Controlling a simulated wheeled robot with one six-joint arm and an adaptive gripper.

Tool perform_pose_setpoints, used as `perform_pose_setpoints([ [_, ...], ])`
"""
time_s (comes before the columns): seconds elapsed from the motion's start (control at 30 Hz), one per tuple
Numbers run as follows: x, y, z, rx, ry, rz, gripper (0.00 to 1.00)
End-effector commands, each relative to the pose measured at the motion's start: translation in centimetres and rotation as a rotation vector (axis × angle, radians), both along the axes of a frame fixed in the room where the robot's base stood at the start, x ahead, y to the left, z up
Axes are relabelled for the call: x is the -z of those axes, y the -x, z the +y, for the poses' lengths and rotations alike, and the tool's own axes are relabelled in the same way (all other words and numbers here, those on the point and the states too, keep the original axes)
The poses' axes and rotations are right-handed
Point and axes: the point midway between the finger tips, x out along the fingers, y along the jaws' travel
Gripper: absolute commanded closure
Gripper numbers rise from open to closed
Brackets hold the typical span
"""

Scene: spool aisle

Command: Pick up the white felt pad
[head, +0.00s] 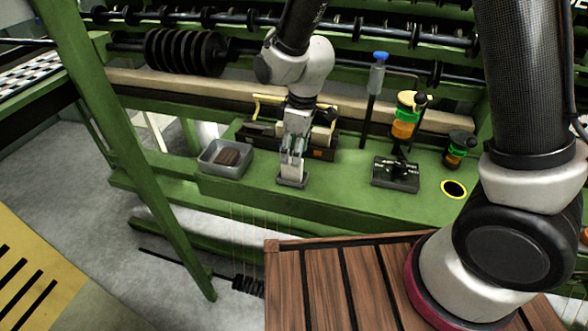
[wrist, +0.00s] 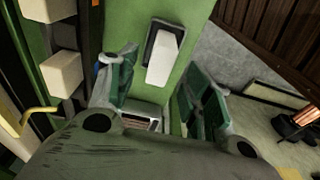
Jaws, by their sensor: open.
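The white felt pad (wrist: 163,58) is a pale rounded block on a small dark base on the green ledge. In the wrist view it lies ahead of my fingers, in line with the gap between them. In the head view, the pad (head: 291,171) is partly hidden by my gripper (head: 294,148), which hangs just above it. In the wrist view my gripper (wrist: 161,84) is open, its two fingers wide apart with nothing between them. I cannot tell the exact height left between fingertips and pad.
A grey metal tray (head: 213,168) with a brown item stands left of the pad. Behind it is a mechanism with yellow handles (head: 262,99). A black block (head: 396,174) and green-orange spools (head: 405,122) stand to the right. A slatted wooden top (head: 320,290) is in front.

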Motion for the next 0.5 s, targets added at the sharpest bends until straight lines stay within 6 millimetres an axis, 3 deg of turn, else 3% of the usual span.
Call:
perform_pose_setpoints([
  [0.23, 3.7, -0.1, 0.5, 0.001, 0.002, 0.002, 0.50],
  [0.5, 4.2, -0.1, 0.6, 0.001, 0.000, 0.000, 0.50],
])
